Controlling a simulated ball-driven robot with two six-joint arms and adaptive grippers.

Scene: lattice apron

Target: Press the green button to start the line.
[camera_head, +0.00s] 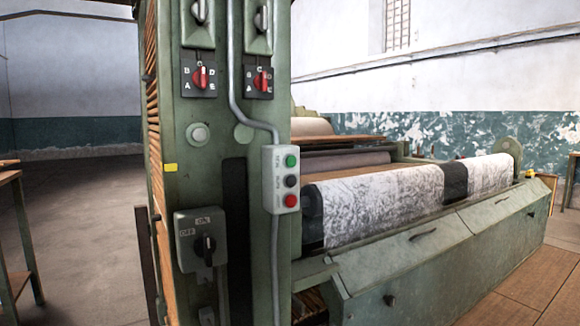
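The green button (291,161) is the top one of three on a pale grey push-button box (282,180). The box is fixed to the right part of the green machine column, facing me. Below the green button are a black button (291,181) and a red button (291,201). A grey conduit runs into the box from above and another leaves below it. Neither of my grippers is in view, and nothing covers the buttons.
The machine column (225,110) also carries two red selector knobs (200,78) and an ON/OFF rotary switch (203,240). A large patterned roll (385,203) lies along the machine to the right. Open floor (80,210) is at left, with a wooden table edge (10,177).

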